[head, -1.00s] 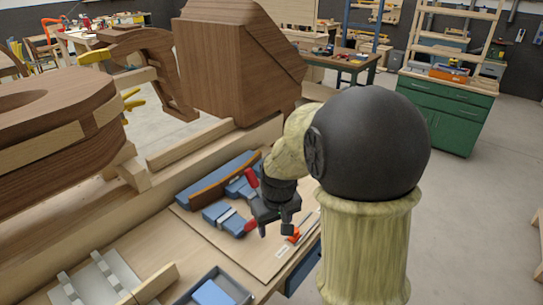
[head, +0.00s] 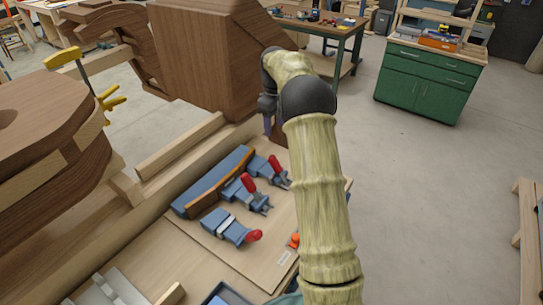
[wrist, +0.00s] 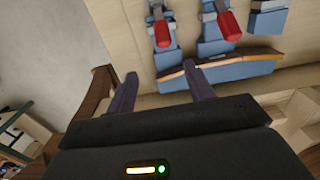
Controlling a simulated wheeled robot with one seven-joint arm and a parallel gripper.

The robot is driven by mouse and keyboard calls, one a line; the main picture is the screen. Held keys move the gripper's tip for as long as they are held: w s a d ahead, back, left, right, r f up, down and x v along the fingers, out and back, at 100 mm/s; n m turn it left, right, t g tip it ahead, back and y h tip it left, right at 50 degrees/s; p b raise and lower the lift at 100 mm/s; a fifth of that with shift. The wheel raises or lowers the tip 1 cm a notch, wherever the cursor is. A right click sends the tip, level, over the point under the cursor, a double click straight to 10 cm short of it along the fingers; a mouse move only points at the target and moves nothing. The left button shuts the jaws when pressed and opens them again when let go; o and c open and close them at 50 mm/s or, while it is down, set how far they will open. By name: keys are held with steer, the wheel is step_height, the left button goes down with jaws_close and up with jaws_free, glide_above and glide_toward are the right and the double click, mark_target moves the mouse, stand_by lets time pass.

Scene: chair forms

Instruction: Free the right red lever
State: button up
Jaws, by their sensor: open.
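Three blue clamps with red levers sit on a pale board (head: 270,262). The right red lever (head: 278,166) is at the board's far end, on the right clamp (head: 272,177). The middle lever (head: 249,184) and front lever (head: 252,236) are nearer. A brown curved strip (head: 214,188) lies along a blue form (head: 203,190). My gripper (head: 268,124) is beyond the far end, apart from the levers. In the wrist view my open fingers (wrist: 160,73) point toward the strip's end (wrist: 172,74), with the right red lever (wrist: 162,34) above; contact is unclear.
A large brown wooden block (head: 205,60) stands close behind my gripper. A wooden beam (head: 180,145) runs left of the board. A yellow clamp (head: 85,75) is farther left. Open floor lies to the right.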

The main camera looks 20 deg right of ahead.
mark_target(273, 163)
steer(key=shift+a, duration=0.2)
steer(key=f+p, duration=0.1)
steer(key=f, duration=0.4)
steer(key=f+p, duration=0.2)
steer(key=f, duration=0.4)
steer(key=f+p, duration=0.2)
steer(key=f, duration=0.4)
steer(key=shift+s+a+f, duration=0.1)
steer(key=shift+s+f, duration=0.1)
steer(key=shift+s, duration=0.1)
jaws_close()
